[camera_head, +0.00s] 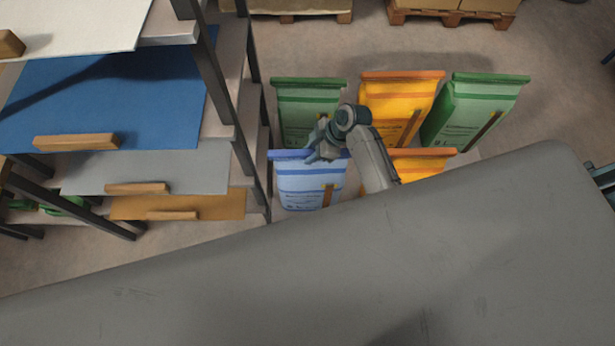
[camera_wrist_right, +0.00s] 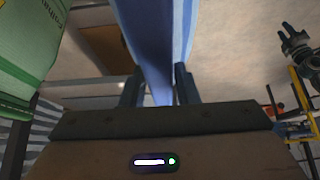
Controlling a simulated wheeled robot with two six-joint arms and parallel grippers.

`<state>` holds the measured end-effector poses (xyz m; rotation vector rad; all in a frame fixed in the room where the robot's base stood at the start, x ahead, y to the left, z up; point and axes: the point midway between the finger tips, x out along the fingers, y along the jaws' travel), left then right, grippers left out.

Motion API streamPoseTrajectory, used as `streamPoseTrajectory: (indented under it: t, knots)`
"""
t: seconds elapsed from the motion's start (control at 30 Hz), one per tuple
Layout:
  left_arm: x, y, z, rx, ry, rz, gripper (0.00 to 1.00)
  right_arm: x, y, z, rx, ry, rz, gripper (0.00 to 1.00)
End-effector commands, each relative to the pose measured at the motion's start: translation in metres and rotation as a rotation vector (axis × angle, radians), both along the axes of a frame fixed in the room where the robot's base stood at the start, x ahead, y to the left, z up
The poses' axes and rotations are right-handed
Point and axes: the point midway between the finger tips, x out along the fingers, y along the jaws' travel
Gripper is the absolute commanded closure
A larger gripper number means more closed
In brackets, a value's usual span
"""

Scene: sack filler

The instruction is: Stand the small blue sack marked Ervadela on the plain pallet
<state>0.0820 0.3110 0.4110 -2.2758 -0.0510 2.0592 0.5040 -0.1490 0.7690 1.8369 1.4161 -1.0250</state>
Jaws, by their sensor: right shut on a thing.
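A light blue sack (camera_head: 308,185) with darker blue bands and a brown strip is upright in the head view, just right of the shelving. Its printed name is too small to read. My right gripper (camera_head: 322,152) is at its top edge, shut on it. In the right wrist view, the blue sack (camera_wrist_right: 158,40) runs between the two fingers of my right gripper (camera_wrist_right: 157,88). Whether the sack's base is resting or lifted is hidden. I cannot tell which pallet is the plain one. My left gripper is not clearly in view.
Green sacks (camera_head: 309,107) (camera_head: 470,115) and orange sacks (camera_head: 393,105) (camera_head: 420,165) stand close behind and beside the blue one. Shelving (camera_head: 215,85) with coloured boards is at left. Loaded pallets (camera_head: 300,16) (camera_head: 450,17) are at the back. A grey surface (camera_head: 330,270) fills the foreground.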

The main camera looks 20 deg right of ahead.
Motion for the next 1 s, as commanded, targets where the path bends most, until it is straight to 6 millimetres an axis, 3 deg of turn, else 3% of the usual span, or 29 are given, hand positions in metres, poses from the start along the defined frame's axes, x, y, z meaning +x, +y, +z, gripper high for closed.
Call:
streamPoseTrajectory:
  t: [0.5,0.83,0.87,0.97,1.0]
  knots:
    - [0.000,0.000,0.036,0.000,0.000,0.000,0.64,-0.005,-0.020,0.036,-0.003,-0.001,0.000,1.00]
    - [0.000,0.000,0.038,0.000,0.000,0.000,0.64,-0.006,-0.023,0.038,-0.001,-0.001,0.000,1.00]
    - [0.000,0.000,0.038,0.000,0.000,0.000,0.64,-0.006,-0.023,0.038,-0.001,-0.001,0.000,0.76]
    - [0.000,0.000,0.038,0.000,0.000,0.000,0.64,-0.006,-0.023,0.038,-0.001,0.000,0.001,0.57]
    - [0.000,0.000,0.038,0.000,0.000,0.000,0.64,-0.006,-0.023,0.038,-0.001,0.000,0.000,0.55]
